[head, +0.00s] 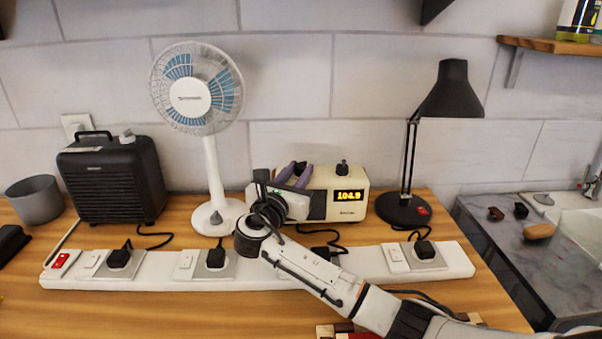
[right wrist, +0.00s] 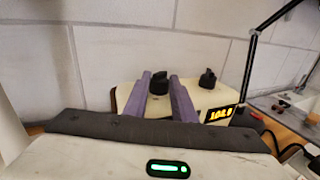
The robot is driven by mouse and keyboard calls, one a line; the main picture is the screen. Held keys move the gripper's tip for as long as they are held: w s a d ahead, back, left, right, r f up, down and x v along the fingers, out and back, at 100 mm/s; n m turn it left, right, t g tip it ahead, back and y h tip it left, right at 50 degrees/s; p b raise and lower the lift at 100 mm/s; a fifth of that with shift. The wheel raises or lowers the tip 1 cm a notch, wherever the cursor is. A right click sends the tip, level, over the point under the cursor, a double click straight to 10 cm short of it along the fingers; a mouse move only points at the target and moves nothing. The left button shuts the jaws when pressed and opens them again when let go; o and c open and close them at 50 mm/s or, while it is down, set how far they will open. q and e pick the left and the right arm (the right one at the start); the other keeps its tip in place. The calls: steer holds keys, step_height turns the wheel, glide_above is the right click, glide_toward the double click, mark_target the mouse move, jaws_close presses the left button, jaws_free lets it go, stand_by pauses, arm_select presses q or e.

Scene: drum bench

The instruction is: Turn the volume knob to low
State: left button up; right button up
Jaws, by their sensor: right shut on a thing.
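A cream radio (head: 348,206) with a lit orange number display stands on the bench; it also shows in the right wrist view (right wrist: 190,103). Two black knobs stand on its top. The left knob (right wrist: 159,82) is between the purple fingers of my right gripper (right wrist: 164,96), which is shut on it. In the head view my right gripper (head: 294,175) reaches over the radio's left part, and the wrist hides its front left. The right knob (head: 342,169) stands free of the fingers. I cannot read which knob is volume. My left gripper is not in view.
A white power strip (head: 165,278) with plugs runs along the bench in front of the radio. A white fan (head: 210,170) and a black heater (head: 112,180) stand to the left. A black desk lamp (head: 405,208) stands close on the right.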

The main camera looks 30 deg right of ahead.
steer(key=shift+w+a+m+g+h+b, duration=0.15)
steer(key=shift+m+g+h+b, duration=0.15)
steer(key=shift+m+g+h, duration=0.45)
steer(key=shift+w+a+m+g+h+b, duration=0.1)
steer(key=shift+m+g+h+b, duration=0.25)
steer(key=shift+m+g, duration=0.7)
steer(key=shift+d+g, duration=0.1)
steer(key=shift+g, duration=0.4)
steer(key=o, duration=1)
steer(key=shift+o, duration=0.2)
steer(key=b+v, duration=0.1)
steer(key=v, duration=0.9)
steer(key=shift+f, duration=0.1)
